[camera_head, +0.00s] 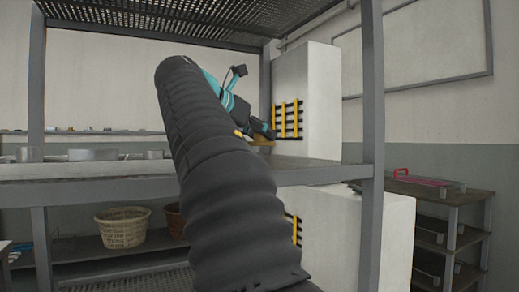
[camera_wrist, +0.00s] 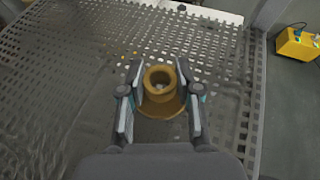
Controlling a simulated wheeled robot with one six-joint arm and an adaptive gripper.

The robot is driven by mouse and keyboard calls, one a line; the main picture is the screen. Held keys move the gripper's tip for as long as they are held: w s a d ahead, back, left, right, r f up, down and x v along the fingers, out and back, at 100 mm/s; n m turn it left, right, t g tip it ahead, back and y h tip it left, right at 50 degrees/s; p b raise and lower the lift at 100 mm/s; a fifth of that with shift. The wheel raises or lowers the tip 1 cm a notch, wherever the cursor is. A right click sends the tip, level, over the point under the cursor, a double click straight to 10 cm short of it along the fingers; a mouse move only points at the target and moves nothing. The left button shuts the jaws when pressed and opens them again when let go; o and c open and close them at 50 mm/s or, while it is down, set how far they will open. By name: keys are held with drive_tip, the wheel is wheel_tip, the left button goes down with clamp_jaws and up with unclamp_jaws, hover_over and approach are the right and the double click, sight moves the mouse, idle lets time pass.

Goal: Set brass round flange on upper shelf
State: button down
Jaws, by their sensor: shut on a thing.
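The brass round flange (camera_wrist: 160,104) has a raised collar with a central hole and a wider round base. My gripper (camera_wrist: 160,78) is shut on it, with a finger on each side of the collar. In the head view, my gripper (camera_head: 257,130) is in the rack bay above the middle shelf (camera_head: 90,170), near its right end. A small part of the flange (camera_head: 263,141) shows under the fingers. The wrist view shows a perforated grey shelf surface (camera_wrist: 75,65) below the flange. I cannot tell whether the flange touches it. My arm hides the shelf's middle.
Grey round parts (camera_head: 93,154) stand at the shelf's left. A perforated shelf (camera_head: 150,22) lies overhead, and a rack post (camera_head: 373,100) stands right of my gripper. A wicker basket (camera_head: 123,228) sits lower. A yellow box (camera_wrist: 296,44) is beyond the shelf edge.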

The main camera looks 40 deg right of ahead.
sight(252, 143)
drive_tip(key=shift+s+f, duration=0.1)
drive_tip(key=shift+f, duration=1.65)
drive_tip(key=shift+f, duration=0.15)
drive_tip(key=c, duration=0.8)
unclamp_jaws()
drive_tip(key=shift+r, duration=0.2)
drive_tip(key=v, duration=1)
drive_tip(key=shift+a, duration=0.4)
drive_tip(key=shift+s+a+r, duration=0.2)
drive_tip(key=shift+a+r, duration=0.1)
drive_tip(key=shift+a, duration=0.3)
